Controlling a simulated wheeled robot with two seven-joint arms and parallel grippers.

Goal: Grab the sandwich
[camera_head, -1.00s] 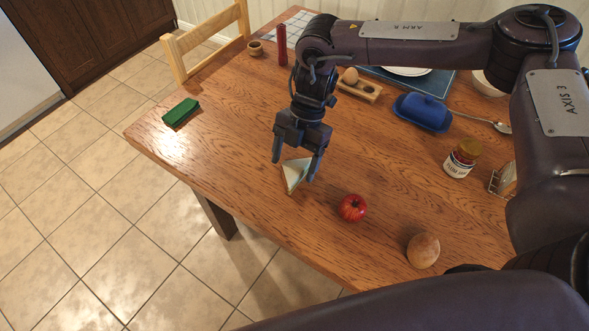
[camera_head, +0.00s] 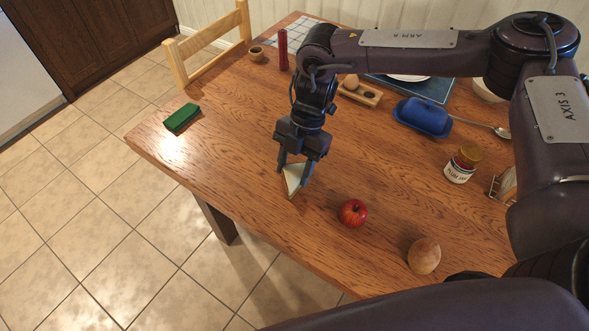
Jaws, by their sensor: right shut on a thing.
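The sandwich (camera_head: 294,180) is a pale triangular wedge near the front left edge of the wooden table. My right gripper (camera_head: 292,176) points down over it, with one finger on each side. Its fingers are shut on the sandwich. I cannot tell whether the sandwich touches the table or is slightly raised. My left gripper is not in view.
A red apple (camera_head: 353,213) and a bread roll (camera_head: 424,256) lie to the right of the sandwich. A jam jar (camera_head: 462,164), a blue butter dish (camera_head: 423,117) and an egg holder (camera_head: 362,93) stand farther back. A green sponge (camera_head: 181,117) lies at the left edge.

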